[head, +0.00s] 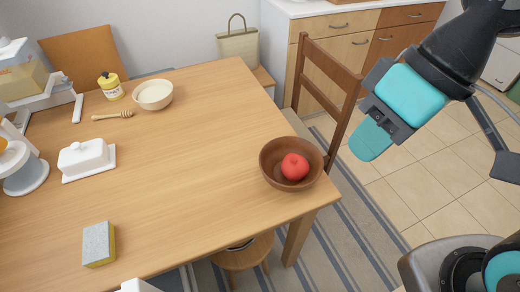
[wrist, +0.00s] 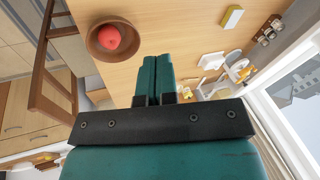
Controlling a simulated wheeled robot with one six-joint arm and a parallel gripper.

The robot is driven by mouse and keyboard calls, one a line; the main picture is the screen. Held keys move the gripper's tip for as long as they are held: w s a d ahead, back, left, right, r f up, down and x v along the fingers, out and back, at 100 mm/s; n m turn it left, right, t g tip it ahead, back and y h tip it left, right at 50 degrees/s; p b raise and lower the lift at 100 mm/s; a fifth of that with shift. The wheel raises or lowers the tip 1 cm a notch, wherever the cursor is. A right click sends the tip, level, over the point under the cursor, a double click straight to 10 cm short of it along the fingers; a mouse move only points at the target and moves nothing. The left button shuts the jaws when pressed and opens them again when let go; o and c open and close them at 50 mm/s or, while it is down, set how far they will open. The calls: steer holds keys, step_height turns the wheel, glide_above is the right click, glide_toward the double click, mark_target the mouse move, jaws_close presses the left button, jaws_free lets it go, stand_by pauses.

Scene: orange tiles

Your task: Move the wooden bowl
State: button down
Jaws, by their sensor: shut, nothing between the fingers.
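The wooden bowl (head: 272,160) is dark brown and stands upright on the wooden table (head: 190,150), near its right front corner. A red apple-like fruit (head: 295,166) lies inside it. In the wrist view the bowl (wrist: 93,45) shows at the upper left with the red fruit (wrist: 109,38) in it. My gripper (head: 366,142) is teal and hangs to the right of the bowl, off the table's edge and apart from the bowl. In the wrist view its two fingers (wrist: 154,62) are together, with nothing between them.
A wooden chair (head: 328,70) stands at the table's right side, close to my gripper. A sponge (head: 98,244), a butter dish (head: 85,157), a cream bowl (head: 153,96), a honey dipper (head: 113,115) and a yellow jar (head: 111,86) are on the table. The table's middle is clear.

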steer(key=w+a+f+m+y, duration=0.1)
steer(key=w+a+f+m, duration=0.1)
steer(key=w+f+m, duration=0.35)
steer(key=m+t+y+p, duration=0.2)
steer(key=m+t+y, duration=0.1)
steer(key=m, duration=1.9)
glide_toward(268, 156)
steer(key=v, duration=0.3)
steer(key=shift+d+r, duration=0.15)
steer(key=shift+w+f+m, duration=0.15)
steer(key=shift+f+m, duration=0.2)
steer(key=shift+m, duration=0.1)
steer(key=x, duration=0.9)
steer(key=shift+a+f+p, duration=0.2)
steer(key=shift+a+p, duration=0.15)
steer(key=shift+a, duration=0.05)
